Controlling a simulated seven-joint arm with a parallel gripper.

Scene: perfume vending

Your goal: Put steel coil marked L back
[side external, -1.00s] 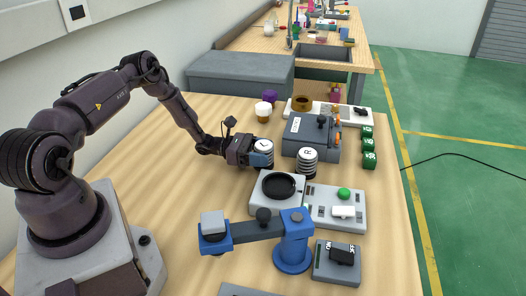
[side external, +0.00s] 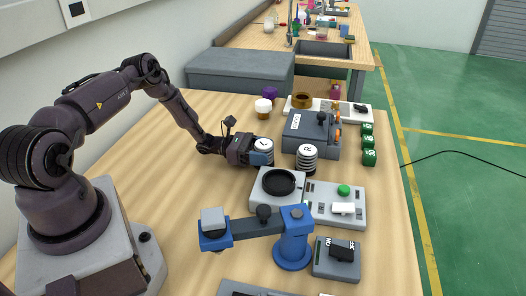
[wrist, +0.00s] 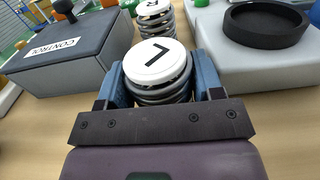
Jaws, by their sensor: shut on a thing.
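The steel coil marked L (side external: 264,146) has a white top with a black L and grey spring rings below. My gripper (side external: 259,155) is shut around it from the side, with a blue finger on each side of the coil. In the wrist view the L coil (wrist: 158,66) stands between the fingers of my gripper (wrist: 160,88). It looks upright at table level; whether its base touches the table is hidden. The coil marked R (side external: 307,157) stands upright on the table to its right, and shows just behind it in the wrist view (wrist: 155,10).
A grey CONTROL box (side external: 312,138) stands behind the coils. A grey unit with a round black dish (side external: 279,183) is in front. A blue arm device (side external: 292,245) stands nearer. Green blocks (side external: 368,143) line the right. Bare table lies left of my gripper.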

